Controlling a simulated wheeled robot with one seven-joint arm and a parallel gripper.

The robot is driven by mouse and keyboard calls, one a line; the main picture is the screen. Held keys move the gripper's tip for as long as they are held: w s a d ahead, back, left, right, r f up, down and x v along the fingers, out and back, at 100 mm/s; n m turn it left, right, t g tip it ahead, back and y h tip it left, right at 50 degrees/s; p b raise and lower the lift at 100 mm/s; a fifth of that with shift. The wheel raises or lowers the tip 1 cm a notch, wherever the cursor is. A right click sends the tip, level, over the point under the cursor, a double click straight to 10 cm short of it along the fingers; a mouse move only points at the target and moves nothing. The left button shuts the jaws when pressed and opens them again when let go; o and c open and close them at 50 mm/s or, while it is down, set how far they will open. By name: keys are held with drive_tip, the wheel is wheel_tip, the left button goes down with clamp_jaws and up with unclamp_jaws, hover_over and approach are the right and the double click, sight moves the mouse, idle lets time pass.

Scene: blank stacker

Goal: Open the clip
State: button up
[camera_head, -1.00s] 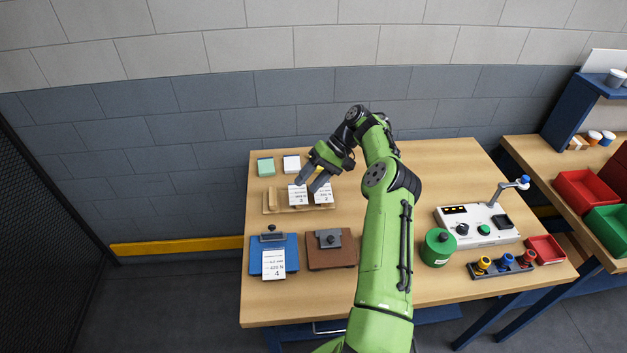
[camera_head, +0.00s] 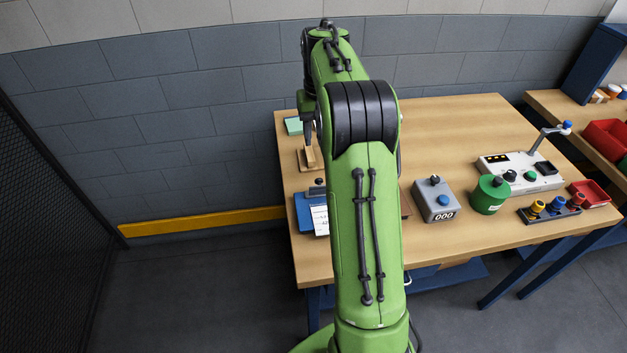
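A blue clipboard (camera_head: 303,213) lies at the table's left front, with a dark clip (camera_head: 317,187) at its top edge and a white paper (camera_head: 320,220) on it. My arm covers its right side. A brown board (camera_head: 405,205) is almost wholly hidden behind my arm; only a sliver shows, and its clip is out of sight. My gripper (camera_head: 309,135) is at the back left of the table, near the wooden card rack (camera_head: 305,158). It is mostly hidden by my arm, so its opening cannot be seen.
Right of my arm stand a grey counter box (camera_head: 437,205), a green canister (camera_head: 490,195), a white control panel (camera_head: 520,172), a knob strip (camera_head: 549,209) and a red tray (camera_head: 590,193). A green pad (camera_head: 293,126) lies at the back left. The back middle of the table is clear.

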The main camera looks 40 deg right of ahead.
sight(319, 186)
wheel_tip(319, 186, down, 14)
drive_tip(key=b, duration=0.3)
drive_tip(key=shift+f, duration=0.15)
clamp_jaws()
